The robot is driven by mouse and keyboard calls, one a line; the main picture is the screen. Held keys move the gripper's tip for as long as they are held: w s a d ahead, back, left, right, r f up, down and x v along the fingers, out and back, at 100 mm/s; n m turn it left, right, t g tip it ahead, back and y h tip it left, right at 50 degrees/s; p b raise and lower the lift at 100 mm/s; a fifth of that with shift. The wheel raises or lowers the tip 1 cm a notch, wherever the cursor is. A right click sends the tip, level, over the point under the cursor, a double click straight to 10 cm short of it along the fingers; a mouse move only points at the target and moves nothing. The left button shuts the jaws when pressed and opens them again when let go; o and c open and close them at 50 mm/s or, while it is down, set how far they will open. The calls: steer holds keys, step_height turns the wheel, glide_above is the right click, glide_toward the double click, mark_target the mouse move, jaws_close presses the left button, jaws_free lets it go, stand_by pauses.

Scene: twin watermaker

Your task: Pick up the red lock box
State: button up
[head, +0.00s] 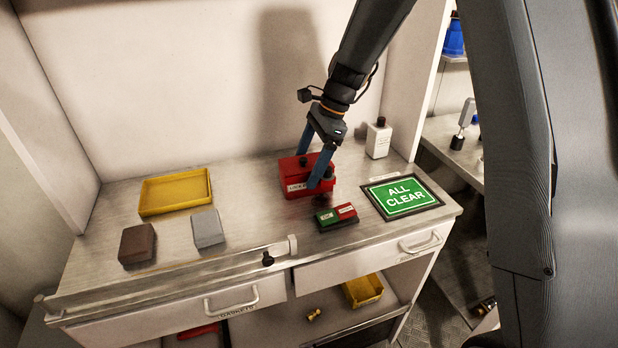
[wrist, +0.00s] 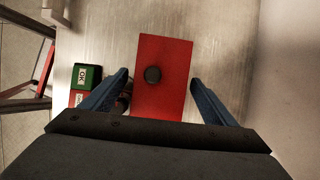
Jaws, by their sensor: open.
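My gripper (head: 313,172) is over the box from above, with one finger on each side. In the wrist view my gripper (wrist: 158,80) is open, and a gap shows between each finger and the box. Whether the fingertips reach below the box's top is hard to tell.
A green and red block pair (head: 336,216) sits close in front of the box. An ALL CLEAR sign (head: 402,196) lies to the right, a white bottle (head: 379,138) behind it. A yellow tray (head: 175,192), grey block (head: 208,228) and brown block (head: 137,243) are left.

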steer(key=shift+p+x, duration=0.35)
steer(key=shift+x, duration=1.5)
steer(key=c, duration=1.6)
